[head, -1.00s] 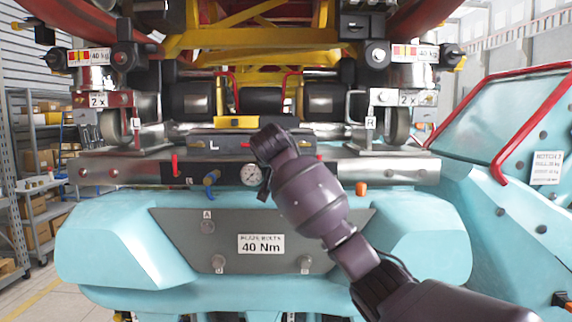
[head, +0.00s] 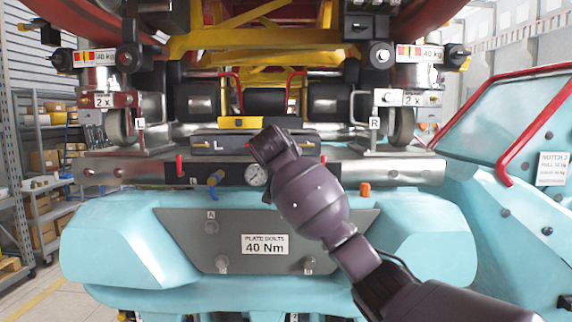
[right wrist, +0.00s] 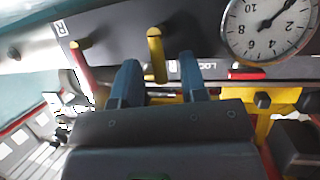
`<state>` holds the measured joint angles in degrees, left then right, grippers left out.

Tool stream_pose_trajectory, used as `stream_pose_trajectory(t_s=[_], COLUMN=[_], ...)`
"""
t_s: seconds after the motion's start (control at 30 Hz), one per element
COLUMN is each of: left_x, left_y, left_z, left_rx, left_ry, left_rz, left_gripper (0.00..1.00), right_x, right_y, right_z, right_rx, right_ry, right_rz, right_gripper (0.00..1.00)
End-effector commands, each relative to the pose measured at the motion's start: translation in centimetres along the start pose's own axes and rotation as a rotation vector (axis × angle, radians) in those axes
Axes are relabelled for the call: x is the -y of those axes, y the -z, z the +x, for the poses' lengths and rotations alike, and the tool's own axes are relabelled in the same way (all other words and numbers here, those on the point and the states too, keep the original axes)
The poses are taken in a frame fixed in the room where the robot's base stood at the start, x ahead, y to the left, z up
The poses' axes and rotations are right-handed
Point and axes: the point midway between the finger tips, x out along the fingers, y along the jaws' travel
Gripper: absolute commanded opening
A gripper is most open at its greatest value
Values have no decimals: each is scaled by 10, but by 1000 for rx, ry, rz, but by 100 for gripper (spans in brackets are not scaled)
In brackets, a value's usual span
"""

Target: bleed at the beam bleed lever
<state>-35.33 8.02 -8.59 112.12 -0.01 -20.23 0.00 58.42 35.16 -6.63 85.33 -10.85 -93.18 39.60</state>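My right gripper (right wrist: 158,61) is open in the right wrist view. Its two blue fingers stand either side of a yellow lever (right wrist: 155,46), with gaps visible; I cannot tell whether a finger touches it. No readable label names this the bleed lever. A pressure gauge (right wrist: 268,25) is beside it. A red lever (right wrist: 84,68) is on the other side. In the head view my right arm hides the yellow lever and the fingers; the gauge (head: 256,174) shows just left of the dark wrist. My left gripper is not in view.
A steel beam (head: 405,172) carries a blue lever (head: 214,182) and a red lever (head: 180,165) left of the gauge. A yellow-topped block (head: 240,122) sits above. A grey plate (head: 190,235) is below. Red rails (head: 490,125) stand at the right.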

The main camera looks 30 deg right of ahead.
Motion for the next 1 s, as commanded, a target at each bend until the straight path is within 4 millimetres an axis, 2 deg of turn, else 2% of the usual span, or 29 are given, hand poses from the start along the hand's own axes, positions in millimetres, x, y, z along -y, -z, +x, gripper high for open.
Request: stream_pose_trajectory(t_s=[0.23,0.37,0.8,1.0], left_x=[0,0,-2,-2], left_y=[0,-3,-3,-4], left_z=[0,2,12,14], left_rx=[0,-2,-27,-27], left_ry=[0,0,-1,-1], left_rz=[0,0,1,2], left_gripper=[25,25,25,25], right_x=[0,1,0,0], right_y=[0,0,0,0], right_z=[-2,-12,-87,-105], right_rx=[-1,-2,-2,0], right_ry=[1,3,3,2], right_rz=[1,1,3,0], right_gripper=[40,40,40,40])
